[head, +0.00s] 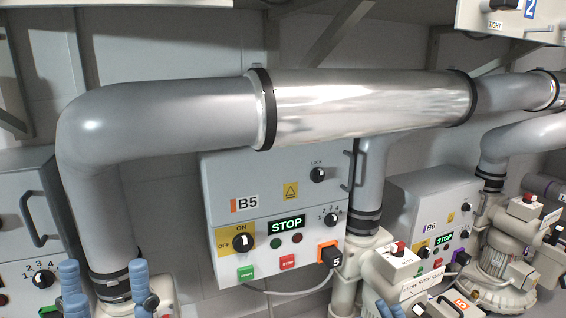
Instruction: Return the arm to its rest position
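My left gripper (106,288) shows at the bottom left edge, with its blue fingers pointing up and set well apart. It is open, with nothing seen held between the fingers. A grey pipe with a black clamp stands behind it. Blue tips of what looks like my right gripper (390,308) just show at the bottom edge, right of centre. Most of it is out of frame, so its opening cannot be judged. The arms themselves are hidden below the frame.
Control box B5 (225,178), its display reading STOP, hangs under a large pipe with a shiny metal section (365,100). Control box B6 (405,202) and a blower (497,272) stand at right. A grey box (12,200) is at left. An overhead box (475,18) juts in at top right.

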